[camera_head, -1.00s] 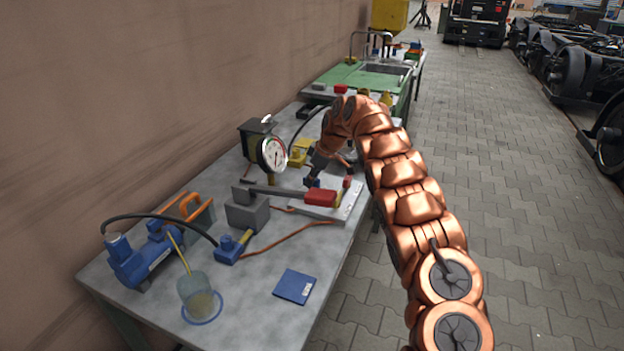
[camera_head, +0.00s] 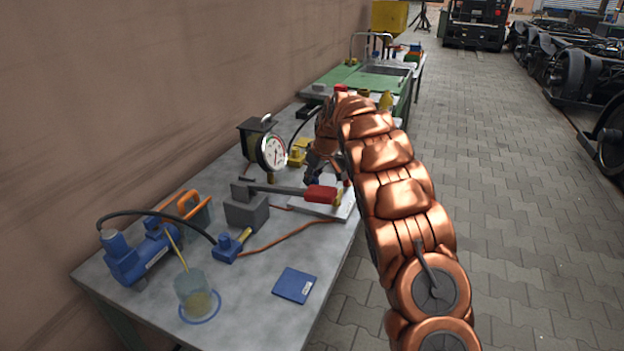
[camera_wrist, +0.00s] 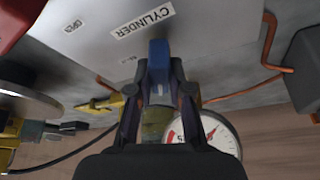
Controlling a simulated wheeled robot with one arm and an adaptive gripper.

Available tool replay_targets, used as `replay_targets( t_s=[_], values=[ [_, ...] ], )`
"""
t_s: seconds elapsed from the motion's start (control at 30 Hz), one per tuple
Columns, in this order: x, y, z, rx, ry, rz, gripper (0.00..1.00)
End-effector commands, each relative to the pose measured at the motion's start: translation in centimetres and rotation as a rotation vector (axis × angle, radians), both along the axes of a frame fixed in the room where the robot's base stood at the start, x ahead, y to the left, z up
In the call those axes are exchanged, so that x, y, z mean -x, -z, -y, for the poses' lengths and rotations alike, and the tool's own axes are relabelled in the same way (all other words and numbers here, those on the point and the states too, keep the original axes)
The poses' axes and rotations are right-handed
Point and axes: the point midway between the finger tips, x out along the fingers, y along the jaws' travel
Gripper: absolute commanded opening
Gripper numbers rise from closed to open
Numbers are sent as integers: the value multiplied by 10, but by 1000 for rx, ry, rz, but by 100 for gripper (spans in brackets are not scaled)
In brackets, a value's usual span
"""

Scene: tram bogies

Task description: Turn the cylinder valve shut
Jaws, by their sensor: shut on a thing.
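In the wrist view my gripper (camera_wrist: 158,88) is shut on a blue valve handle (camera_wrist: 158,55), with a finger on each side. A brass-coloured body (camera_wrist: 155,122) shows between the fingers. The handle lies over a pale plate (camera_wrist: 75,45) with a "CYLINDER" label (camera_wrist: 143,20), an "OPEN" label (camera_wrist: 73,27) and a small label (camera_wrist: 127,59) too blurred to read surely. In the head view my gripper (camera_head: 315,180) is low over the plate (camera_head: 312,210) on the bench; my arm and a red grip hide most of the valve.
A lever with a red grip (camera_head: 320,194) crosses the plate from a grey block (camera_head: 246,212). A dial gauge (camera_head: 273,152) stands behind it. A blue pump (camera_head: 135,258), a glass jar (camera_head: 192,290) and a blue booklet (camera_head: 294,285) are on the near bench.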

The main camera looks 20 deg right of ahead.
Motion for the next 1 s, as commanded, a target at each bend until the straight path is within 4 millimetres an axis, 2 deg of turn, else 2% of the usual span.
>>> replay_targets(
  t_s=[1.0],
  values=[
    [-1, 1, 0, 0, 928, 2, 0]
  ],
)
